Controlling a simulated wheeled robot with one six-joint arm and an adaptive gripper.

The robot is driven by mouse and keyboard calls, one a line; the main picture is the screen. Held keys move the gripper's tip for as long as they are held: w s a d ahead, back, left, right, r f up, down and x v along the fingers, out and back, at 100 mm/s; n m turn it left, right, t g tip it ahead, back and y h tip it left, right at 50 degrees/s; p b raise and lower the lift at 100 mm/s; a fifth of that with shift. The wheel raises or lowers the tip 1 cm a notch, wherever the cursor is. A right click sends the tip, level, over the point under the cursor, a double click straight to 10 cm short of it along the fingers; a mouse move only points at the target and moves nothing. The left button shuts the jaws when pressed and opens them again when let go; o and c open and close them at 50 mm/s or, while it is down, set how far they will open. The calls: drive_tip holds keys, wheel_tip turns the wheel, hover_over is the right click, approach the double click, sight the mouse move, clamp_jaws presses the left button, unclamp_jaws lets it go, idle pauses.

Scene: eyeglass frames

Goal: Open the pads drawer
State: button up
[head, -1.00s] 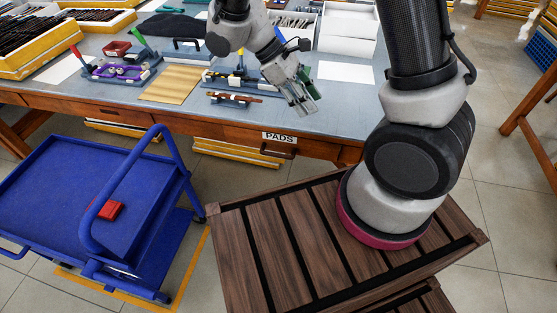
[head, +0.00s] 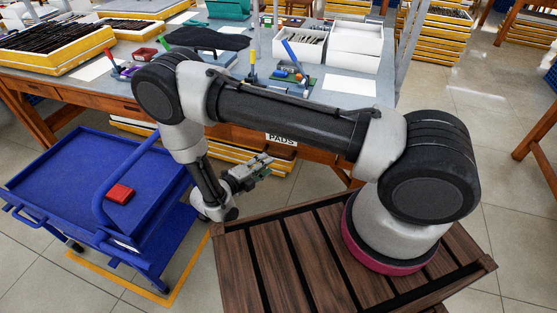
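The pads drawer is in the front of the workbench, marked by a white PADS label (head: 281,138) just below my forearm. The drawer looks shut, but my arm covers much of its front. Its handle is not clear to see. My gripper (head: 268,164) is low in front of the bench, just below and left of the label, pointing right and toward the drawer front. It appears empty. I cannot tell whether its fingers are apart, or whether they touch the drawer.
A blue cart (head: 80,178) with a red box (head: 120,194) on it stands at the left, close to my arm's elbow side. Yellow-edged trays (head: 140,128) sit under the bench (head: 345,100). White boxes (head: 355,48) and tools lie on top.

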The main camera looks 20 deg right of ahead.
sight(278, 156)
drive_tip(key=shift+n, duration=0.6)
drive_tip(key=x, duration=0.7)
drive_tip(key=shift+w+d, duration=0.2)
drive_tip(key=shift+d, duration=0.15)
drive_tip(key=shift+c, duration=0.3)
clamp_jaws()
